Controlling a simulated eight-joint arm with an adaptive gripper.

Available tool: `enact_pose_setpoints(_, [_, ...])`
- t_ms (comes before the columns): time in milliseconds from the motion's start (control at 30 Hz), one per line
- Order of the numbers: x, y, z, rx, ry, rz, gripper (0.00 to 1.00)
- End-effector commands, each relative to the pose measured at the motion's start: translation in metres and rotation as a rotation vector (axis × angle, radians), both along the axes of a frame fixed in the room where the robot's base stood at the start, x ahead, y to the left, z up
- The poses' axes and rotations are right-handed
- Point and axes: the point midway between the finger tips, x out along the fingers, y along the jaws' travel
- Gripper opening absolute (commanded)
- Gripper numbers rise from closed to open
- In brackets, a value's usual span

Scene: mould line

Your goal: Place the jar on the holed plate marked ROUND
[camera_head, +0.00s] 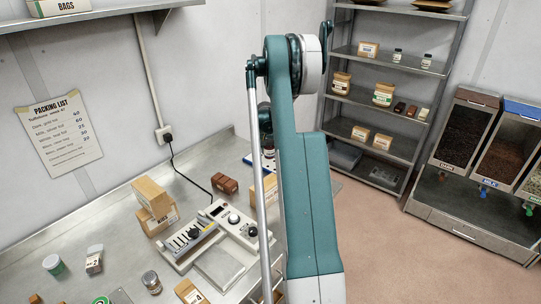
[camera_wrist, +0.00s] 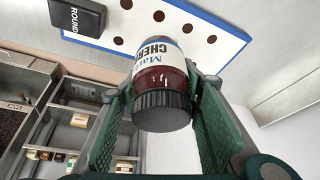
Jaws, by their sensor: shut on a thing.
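My gripper (camera_wrist: 161,88) is shut on a jar (camera_wrist: 158,80), with a green finger on each side of it. The jar has dark red contents, a black lid towards the wrist camera and a white label reading partly "CHER". The white holed plate (camera_wrist: 225,45) with blue edges lies beyond the jar in the wrist view. A dark block (camera_wrist: 77,17) marked ROUND is at its left end. I cannot tell whether the jar touches the plate. In the head view my arm hides most of the plate (camera_head: 247,160); the jar (camera_head: 269,153) shows partly beside the arm.
On the metal table (camera_head: 95,225), a white scale-like device (camera_head: 215,240), cardboard boxes (camera_head: 153,200) and dark red blocks (camera_head: 225,184) stand left of my arm. A shelf rack (camera_head: 390,100) and bulk bins (camera_head: 490,140) stand at the right.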

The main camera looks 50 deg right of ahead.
Motion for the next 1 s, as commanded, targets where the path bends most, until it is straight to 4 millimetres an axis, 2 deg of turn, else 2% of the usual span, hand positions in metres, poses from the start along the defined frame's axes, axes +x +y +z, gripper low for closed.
enact_pose_setpoints(267, [0.0, 0.0, -0.002, 0.0, 0.0, 0.0, 0.19])
enact_pose_setpoints(633, [0.0, 0.0, -0.034, 0.0, 0.0, 0.0, 0.19])
enact_pose_setpoints(1000, [0.0, 0.0, -0.038, 0.0, 0.0, 0.0, 0.19])
